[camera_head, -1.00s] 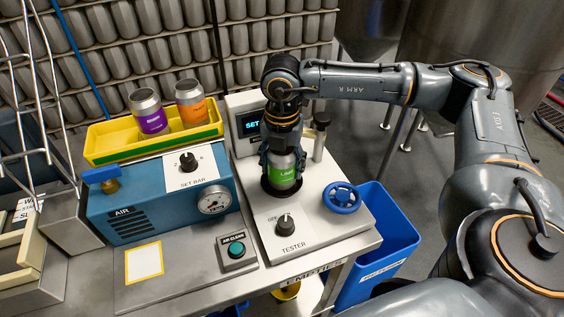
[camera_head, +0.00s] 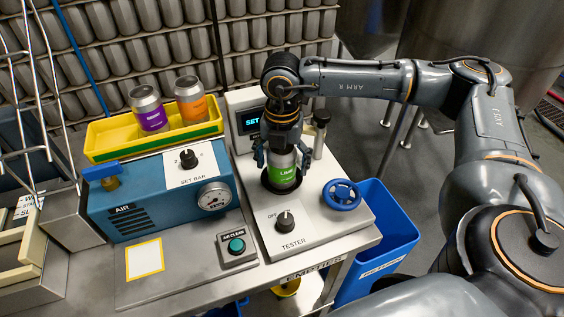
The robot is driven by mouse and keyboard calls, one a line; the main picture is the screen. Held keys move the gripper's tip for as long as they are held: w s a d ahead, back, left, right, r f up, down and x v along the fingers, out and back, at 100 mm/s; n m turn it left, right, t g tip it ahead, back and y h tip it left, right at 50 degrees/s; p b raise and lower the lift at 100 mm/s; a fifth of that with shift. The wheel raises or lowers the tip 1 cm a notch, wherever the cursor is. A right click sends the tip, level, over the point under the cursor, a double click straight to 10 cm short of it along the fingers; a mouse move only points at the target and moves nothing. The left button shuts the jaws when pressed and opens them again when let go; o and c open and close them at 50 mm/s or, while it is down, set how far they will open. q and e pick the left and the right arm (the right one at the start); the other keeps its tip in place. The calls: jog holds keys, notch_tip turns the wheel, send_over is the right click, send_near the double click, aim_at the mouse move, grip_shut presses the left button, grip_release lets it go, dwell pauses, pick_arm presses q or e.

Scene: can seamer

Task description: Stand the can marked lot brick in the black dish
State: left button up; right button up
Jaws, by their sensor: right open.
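A can with a green label that seems to read "LIME" (camera_head: 282,174) stands upright in the black dish (camera_head: 267,188) on the tester. My right gripper (camera_head: 283,160) comes down from above, its fingers open on either side of this can's upper part. A purple-labelled can (camera_head: 152,117) and an orange-labelled can (camera_head: 193,106) are in the yellow tray at the back left. No lot mark can be read on any can. My left gripper is not in view.
The yellow tray (camera_head: 107,156) sits behind the blue AIR box (camera_head: 130,215) with its gauge. On the tester are a dark-topped post (camera_head: 319,140), a blue handwheel (camera_head: 342,194) and a knob (camera_head: 285,220). A blue bin (camera_head: 385,235) stands at the right. A yellow-framed white square (camera_head: 144,259) is bare.

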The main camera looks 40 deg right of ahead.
notch_tip(320, 180, up, 12)
jog(key=shift+f+b, duration=0.1)
jog(key=shift+b, duration=0.7)
